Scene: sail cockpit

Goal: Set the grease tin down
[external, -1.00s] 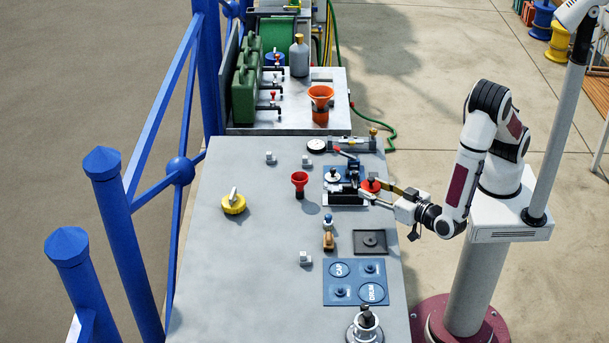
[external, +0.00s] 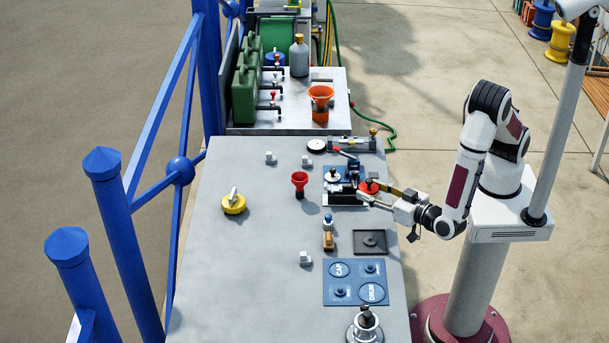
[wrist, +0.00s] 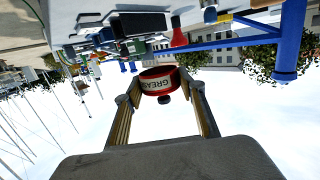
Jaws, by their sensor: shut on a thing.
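The grease tin (external: 369,187) is red and sits at the end of my gripper (external: 372,193), near the right edge of the grey bench. In the wrist view the tin (wrist: 158,80) shows a light label reading GREASE, upside down, and lies between the fingertips. My gripper is shut on the tin.
A dark square plate (external: 370,242) lies in front of the gripper. A blue board marked CAP and DRUM (external: 355,282) is nearer the camera. The bench's left front is clear.

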